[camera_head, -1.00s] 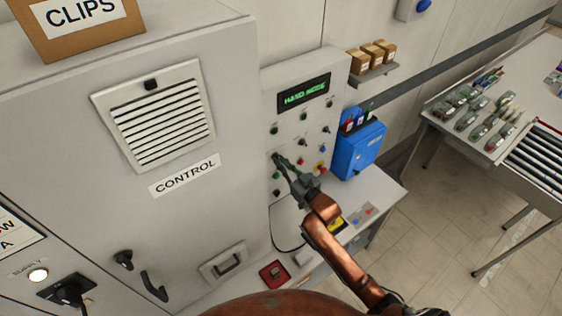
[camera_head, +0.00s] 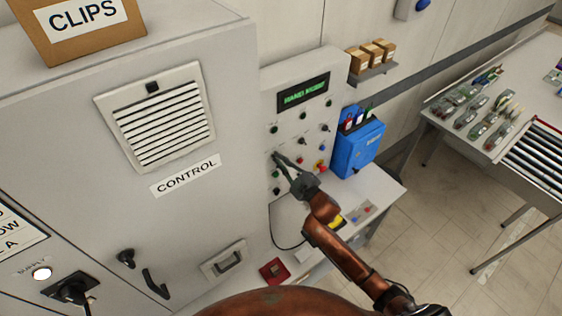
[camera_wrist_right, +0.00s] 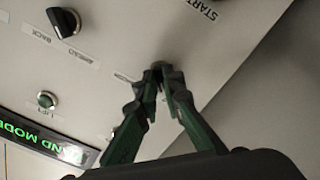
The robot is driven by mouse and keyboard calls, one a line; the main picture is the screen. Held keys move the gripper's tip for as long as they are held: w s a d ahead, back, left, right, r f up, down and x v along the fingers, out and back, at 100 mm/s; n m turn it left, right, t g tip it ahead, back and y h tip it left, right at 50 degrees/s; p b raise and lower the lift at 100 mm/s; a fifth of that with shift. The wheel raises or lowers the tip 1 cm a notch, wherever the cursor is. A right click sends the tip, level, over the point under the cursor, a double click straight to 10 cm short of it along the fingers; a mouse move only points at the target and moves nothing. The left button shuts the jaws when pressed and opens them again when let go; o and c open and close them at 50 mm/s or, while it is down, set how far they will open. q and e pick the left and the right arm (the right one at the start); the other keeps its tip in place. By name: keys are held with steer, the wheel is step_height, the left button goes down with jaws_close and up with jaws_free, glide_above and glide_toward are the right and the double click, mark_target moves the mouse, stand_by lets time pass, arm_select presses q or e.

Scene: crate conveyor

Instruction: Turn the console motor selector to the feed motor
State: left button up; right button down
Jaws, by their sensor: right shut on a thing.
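The console panel (camera_head: 288,118) stands in the middle of the head view, with a green display (camera_head: 303,92) reading HAND MODE. My right gripper (camera_head: 279,158) reaches up to the left side of the panel. In the right wrist view its green and dark fingers (camera_wrist_right: 160,78) come together on a small dark selector knob (camera_wrist_right: 157,66) at the panel face. The fingers hide most of this knob, so its pointing direction cannot be told. The label beside it is too blurred to read fully. My left gripper is not in view.
Another black knob (camera_wrist_right: 63,22), with labels AHEAD and BACK, and a green button (camera_wrist_right: 46,99) sit near the held knob. A red button (camera_head: 320,166) and a blue box (camera_head: 361,149) are to the right. The control cabinet (camera_head: 225,120) stands close on the left.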

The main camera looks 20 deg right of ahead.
steer(key=shift+a+n, duration=0.1)
steer(key=shift+n, duration=0.3)
steer(key=c, duration=2.1)
jaws_free()
steer(key=shift+s, duration=0.1)
steer(key=v, duration=1.1)
steer(key=shift+s, duration=0.4)
steer(key=shift+d, duration=0.25)
